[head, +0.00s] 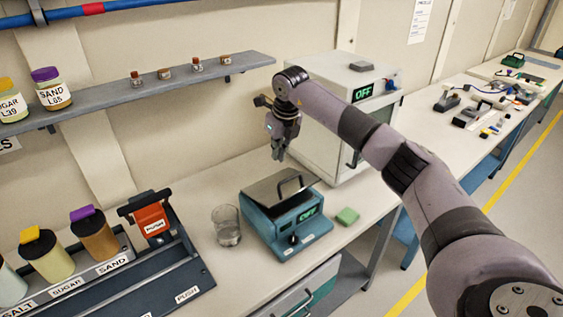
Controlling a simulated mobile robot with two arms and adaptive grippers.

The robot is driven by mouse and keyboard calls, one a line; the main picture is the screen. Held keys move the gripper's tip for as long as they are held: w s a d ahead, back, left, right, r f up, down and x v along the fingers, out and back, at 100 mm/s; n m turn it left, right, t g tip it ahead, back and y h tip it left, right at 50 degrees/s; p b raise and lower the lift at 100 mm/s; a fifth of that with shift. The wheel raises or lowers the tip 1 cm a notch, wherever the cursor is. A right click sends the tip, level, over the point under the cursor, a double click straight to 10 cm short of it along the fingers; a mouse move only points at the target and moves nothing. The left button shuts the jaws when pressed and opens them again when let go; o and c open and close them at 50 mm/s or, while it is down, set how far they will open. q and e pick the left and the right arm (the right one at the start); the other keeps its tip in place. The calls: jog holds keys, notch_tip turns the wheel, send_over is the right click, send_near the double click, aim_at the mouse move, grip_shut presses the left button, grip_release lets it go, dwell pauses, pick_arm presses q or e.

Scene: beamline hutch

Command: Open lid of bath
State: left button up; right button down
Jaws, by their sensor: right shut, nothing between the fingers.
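The bath (270,228) is a teal box with a green "OFF" display on its front, standing on the bench at the picture's middle. Its grey lid (268,188) lies on top, with a dark arched handle (291,184) standing up from it. The lid looks closed. My right gripper (278,156) points down above the back of the lid, apart from the handle in the picture. Its fingers are together with nothing between them. My left gripper does not show.
A glass beaker (227,228) stands just left of the bath, and a green sponge (347,216) lies to its right. A white oven (327,120) stands behind. A shelf (130,97) with small bottles is at upper left. A rack of labelled jars (150,277) fills the lower left.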

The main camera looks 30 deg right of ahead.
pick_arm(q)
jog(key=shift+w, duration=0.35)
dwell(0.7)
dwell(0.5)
